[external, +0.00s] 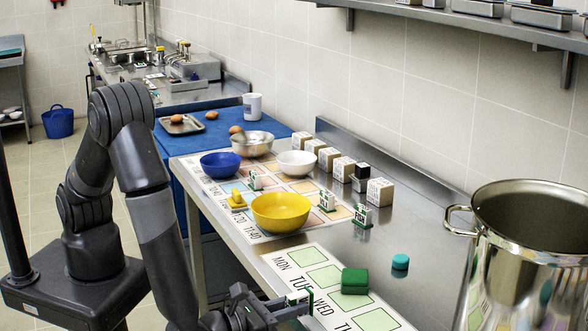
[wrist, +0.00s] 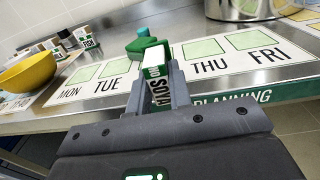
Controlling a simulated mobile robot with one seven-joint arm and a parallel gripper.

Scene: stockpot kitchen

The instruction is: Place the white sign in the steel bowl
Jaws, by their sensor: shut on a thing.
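My gripper (external: 285,306) is shut on a small white sign with green edges (external: 299,298), low over the front edge of the steel table. In the wrist view the sign (wrist: 156,70) stands between the fingers of my gripper (wrist: 161,82), with dark lettering on its side. The steel bowl does not show in the wrist view.
A yellow bowl (external: 281,212), blue bowl (external: 220,165) and white bowl (external: 297,163) stand near the steel bowl, with several small signs and boxes around them. A green block (external: 355,281) and teal cylinder (external: 400,261) are near my gripper. A large pot (external: 530,260) stands at right.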

